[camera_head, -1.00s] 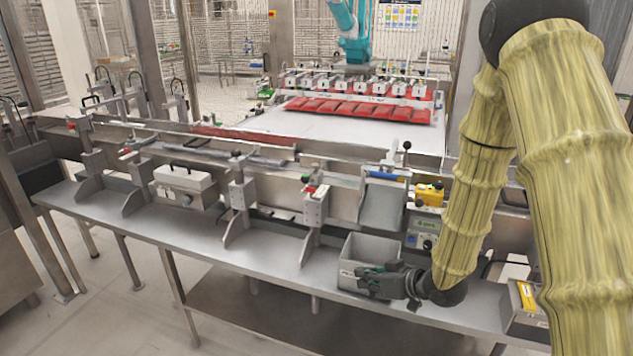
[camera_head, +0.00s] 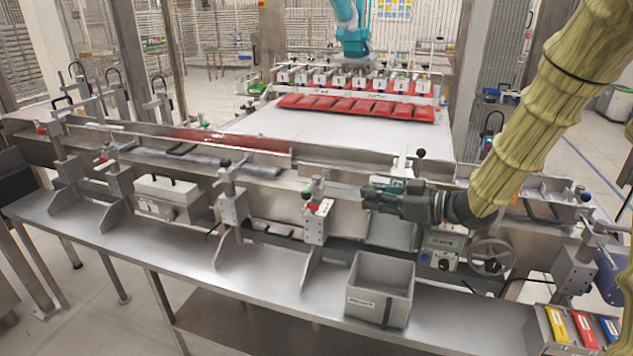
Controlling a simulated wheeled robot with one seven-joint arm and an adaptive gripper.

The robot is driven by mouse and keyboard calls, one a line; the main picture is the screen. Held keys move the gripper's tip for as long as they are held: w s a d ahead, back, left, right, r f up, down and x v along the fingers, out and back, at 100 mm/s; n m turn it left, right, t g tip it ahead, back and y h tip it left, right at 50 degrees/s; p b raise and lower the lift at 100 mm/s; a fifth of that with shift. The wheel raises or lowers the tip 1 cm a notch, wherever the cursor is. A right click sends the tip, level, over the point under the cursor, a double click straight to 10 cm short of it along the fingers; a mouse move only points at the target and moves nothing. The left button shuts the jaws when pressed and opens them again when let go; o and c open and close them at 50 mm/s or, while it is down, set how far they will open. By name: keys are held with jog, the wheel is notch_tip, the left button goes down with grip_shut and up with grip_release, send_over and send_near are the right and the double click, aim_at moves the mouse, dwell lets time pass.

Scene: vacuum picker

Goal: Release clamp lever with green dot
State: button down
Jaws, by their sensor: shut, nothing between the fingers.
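A clamp (camera_head: 316,225) with a grey block body stands on the machine's front rail near the middle of the head view. A small green spot (camera_head: 306,194) shows on its lever, with a red part (camera_head: 312,206) just below. My gripper (camera_head: 366,196) is dark, shut and empty. It points left and is just right of the clamp, at about the height of its top. A gap shows between the fingertips and the green spot. My gripper and wrist hide part of the rail and the sloped grey plate (camera_head: 390,232) behind them.
An open grey bin (camera_head: 381,288) stands on the shelf below my gripper. Other clamps (camera_head: 232,205) stand along the rail to the left, and another (camera_head: 577,268) stands at right. A handwheel (camera_head: 491,256) and control box (camera_head: 440,246) are below my wrist.

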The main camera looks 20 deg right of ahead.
aim_at(311, 188)
jog(key=p+x, duration=0.2)
jog(key=x, duration=1.2)
jog(key=shift+w, duration=0.25)
